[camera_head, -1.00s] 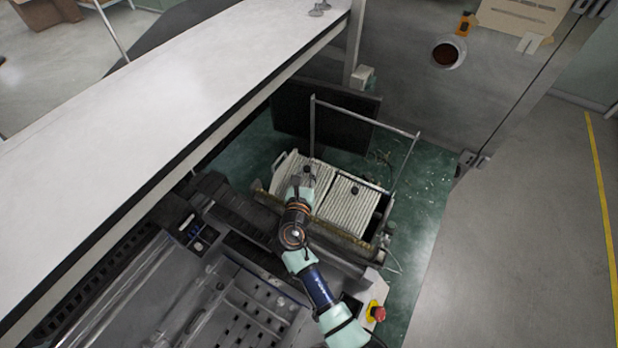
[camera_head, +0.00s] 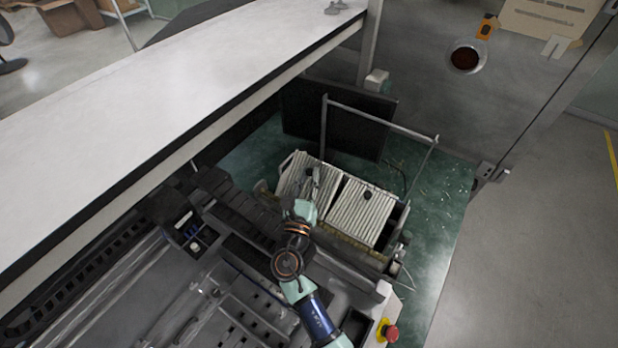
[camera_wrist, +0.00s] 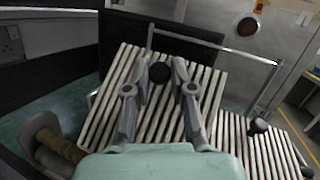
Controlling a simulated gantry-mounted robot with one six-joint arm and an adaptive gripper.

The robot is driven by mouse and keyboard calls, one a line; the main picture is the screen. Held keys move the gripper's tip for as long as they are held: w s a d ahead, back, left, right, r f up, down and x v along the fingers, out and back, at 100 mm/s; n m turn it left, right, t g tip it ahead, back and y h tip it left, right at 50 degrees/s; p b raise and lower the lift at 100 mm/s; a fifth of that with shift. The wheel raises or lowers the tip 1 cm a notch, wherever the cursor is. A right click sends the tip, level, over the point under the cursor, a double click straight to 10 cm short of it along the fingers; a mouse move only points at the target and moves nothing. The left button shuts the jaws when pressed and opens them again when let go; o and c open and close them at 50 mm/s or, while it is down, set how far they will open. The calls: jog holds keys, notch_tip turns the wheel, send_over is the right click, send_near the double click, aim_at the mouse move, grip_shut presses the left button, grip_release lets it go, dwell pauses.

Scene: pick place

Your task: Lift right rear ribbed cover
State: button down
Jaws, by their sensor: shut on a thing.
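Two pale ribbed covers lie side by side in the head view, the left one (camera_head: 292,177) and the right one (camera_head: 358,212). My gripper (camera_head: 315,176) is over the left one. In the wrist view my gripper's fingers (camera_wrist: 159,80) are on either side of a black round knob (camera_wrist: 159,71) on the near ribbed cover (camera_wrist: 105,105), shut on it. The other ribbed cover (camera_wrist: 250,150) shows at lower right with its own black knob (camera_wrist: 258,126). The near cover looks set off from the other, but I cannot tell how far it is raised.
A metal rail frame (camera_head: 380,118) stands behind the covers, with a dark panel (camera_head: 350,115) beyond it. A long white-topped surface (camera_head: 180,110) runs along the left. Green floor (camera_head: 440,230) is clear to the right.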

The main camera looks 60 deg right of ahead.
jog(key=c, duration=1)
grip_release()
jog(key=v, duration=1.2)
jog(key=shift+r, duration=0.1)
